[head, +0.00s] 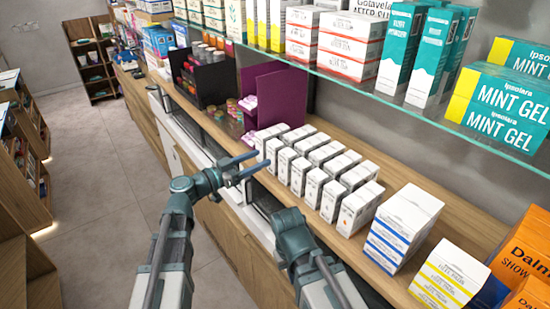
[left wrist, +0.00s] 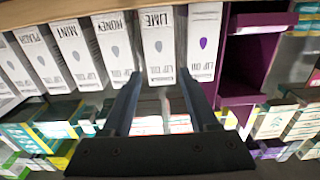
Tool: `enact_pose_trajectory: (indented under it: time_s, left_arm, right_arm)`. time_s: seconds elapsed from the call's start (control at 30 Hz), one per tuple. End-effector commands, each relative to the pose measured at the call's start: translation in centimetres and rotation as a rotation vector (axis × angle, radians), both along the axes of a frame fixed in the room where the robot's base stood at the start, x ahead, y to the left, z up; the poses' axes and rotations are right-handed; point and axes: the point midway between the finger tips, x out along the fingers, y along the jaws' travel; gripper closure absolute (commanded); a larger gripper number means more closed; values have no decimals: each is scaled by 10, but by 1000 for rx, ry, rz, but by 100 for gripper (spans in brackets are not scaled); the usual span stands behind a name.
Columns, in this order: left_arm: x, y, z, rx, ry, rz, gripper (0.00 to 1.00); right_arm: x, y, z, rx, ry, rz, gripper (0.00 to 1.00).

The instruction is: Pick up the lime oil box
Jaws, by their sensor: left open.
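The lime oil box (left wrist: 157,45) is white with a grey drop and reads LIME upside down in the left wrist view. It stands upright in a front row of similar lip oil boxes, between the honey box (left wrist: 112,50) and a box with a purple drop (left wrist: 203,45). In the head view it appears to be the second box (head: 273,153) from the purple display; its label is unreadable there. My left gripper (head: 251,166) is open and empty in front of the row. Its fingertips (left wrist: 158,78) point towards the lime box, apparently short of it. My right gripper's fingers are not visible.
A purple display (head: 282,95) stands at the row's far end. Larger white boxes (head: 402,218) stand at the near end. A glass shelf (head: 380,88) with cartons hangs above the counter. The aisle floor (head: 100,200) at left is clear.

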Motion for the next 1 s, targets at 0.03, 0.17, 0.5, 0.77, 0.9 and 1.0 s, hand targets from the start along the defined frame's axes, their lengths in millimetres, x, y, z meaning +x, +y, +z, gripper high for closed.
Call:
enact_pose_trajectory:
  time_s: [0.03,0.17,0.5,0.77,0.9,1.0]
  left_arm:
    - [1,-2,0,0,0,-1,40]
    - [1,-2,0,0,0,0,40]
    - [23,-28,-9,0,0,-2,40]
    - [33,-43,-7,0,0,0,40]
    - [33,-43,-7,0,0,0,44]
    - [33,-43,-7,0,0,0,62]
  right_arm:
    - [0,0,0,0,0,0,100]
    - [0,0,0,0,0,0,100]
    - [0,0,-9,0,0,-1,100]
    - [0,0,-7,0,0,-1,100]
    - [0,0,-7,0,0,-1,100]
    - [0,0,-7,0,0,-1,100]
